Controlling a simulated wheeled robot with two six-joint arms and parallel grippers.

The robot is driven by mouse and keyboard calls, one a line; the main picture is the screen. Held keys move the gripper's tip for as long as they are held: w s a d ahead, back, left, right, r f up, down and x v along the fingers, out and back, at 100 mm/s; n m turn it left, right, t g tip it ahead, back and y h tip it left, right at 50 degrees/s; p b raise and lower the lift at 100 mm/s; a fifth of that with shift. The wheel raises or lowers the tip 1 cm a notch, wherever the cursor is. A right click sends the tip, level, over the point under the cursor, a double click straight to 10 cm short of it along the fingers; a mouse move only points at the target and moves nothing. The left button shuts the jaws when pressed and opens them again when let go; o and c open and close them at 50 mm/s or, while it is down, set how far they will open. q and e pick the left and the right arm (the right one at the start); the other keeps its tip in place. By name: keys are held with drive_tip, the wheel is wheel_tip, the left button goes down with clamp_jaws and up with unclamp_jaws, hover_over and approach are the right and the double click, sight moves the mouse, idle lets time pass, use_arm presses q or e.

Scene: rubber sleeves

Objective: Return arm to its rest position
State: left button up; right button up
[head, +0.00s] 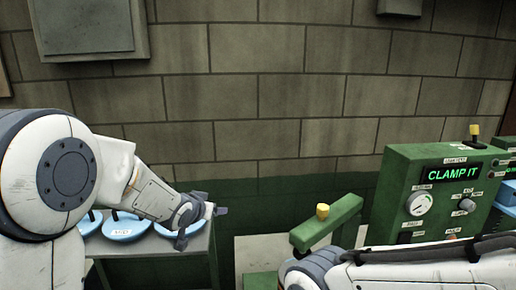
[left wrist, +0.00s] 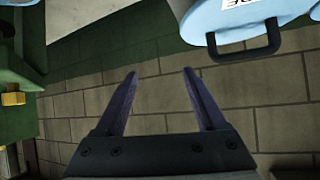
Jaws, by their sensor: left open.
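My left arm reaches in from the left in the head view. Its gripper (head: 203,222) is beside the right end of a grey table, near a blue lidded item. In the left wrist view the two dark fingers of my left gripper (left wrist: 160,75) are apart, with nothing between them. My right arm (head: 420,271) lies across the lower right of the head view. Its gripper does not show.
Blue lids with dark handles, one labelled MID (head: 124,229), sit on the grey table (head: 203,250). A blue lid (left wrist: 232,20) is near the gripper. A green machine (head: 400,175) reads "CLAMP IT". A green block with a yellow knob (head: 322,211) stands before it. A brick wall is behind.

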use_arm(q)
drive_tip(key=s+a+f+n+g+y, duration=0.1)
drive_tip(key=s+a+f+g, duration=0.2)
drive_tip(key=s, duration=0.5)
drive_tip(key=s+a+f+n+g, duration=0.15)
drive_tip(key=s+f, duration=0.25)
drive_tip(key=s, duration=0.4)
drive_tip(key=s+a+f+g+y, duration=0.1)
drive_tip(key=s+f+g, duration=0.3)
drive_tip(key=s, duration=0.4)
drive_tip(key=s+d+f+m+g+b, duration=0.1)
drive_tip(key=s+d+f+m+b, duration=0.2)
drive_tip(key=s+d+b, duration=0.4)
drive_tip(key=s+d+f+m+g+h+b, duration=0.1)
drive_tip(key=s+d+f+m+b, duration=0.3)
drive_tip(key=s+d+f+b, duration=0.2)
drive_tip(key=s+b, duration=0.1)
drive_tip(key=b, duration=0.1)
drive_tip(key=shift+s+d+f+b, duration=0.25)
drive_tip(key=shift+d+f+b, duration=0.05)
drive_tip(key=shift+d, duration=0.1)
drive_tip(key=shift+g, duration=0.25)
